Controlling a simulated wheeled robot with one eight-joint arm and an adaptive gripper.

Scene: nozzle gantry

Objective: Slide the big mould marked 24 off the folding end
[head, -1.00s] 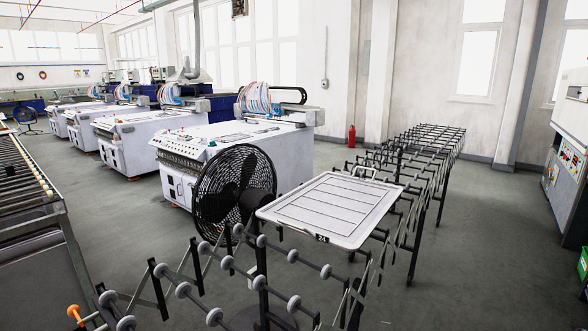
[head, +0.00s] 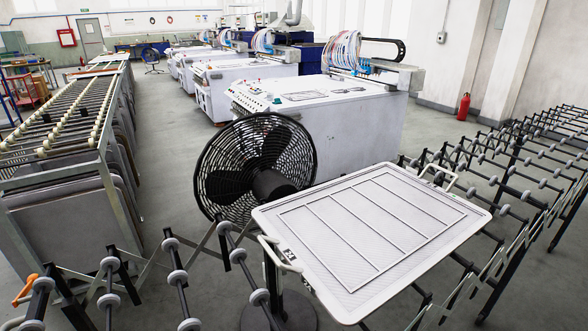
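The big mould (head: 468,232) is a pale rectangular tray with long parallel grooves. It lies flat on top of the folding roller conveyor (head: 180,277), in the middle right of the head view. A handle (head: 283,254) sticks out at its near left end, beside a black tag whose digits I cannot read fully at this angle. A second handle (head: 440,176) shows at its far end. My gripper is not in view, and nothing is seen touching the mould.
A black pedestal fan (head: 255,165) stands close behind the mould's left end. A rack with rollers (head: 75,130) stands at the left. White machines (head: 310,115) line the back. Grey floor is open between rack and fan. A red extinguisher (head: 463,107) stands by the wall.

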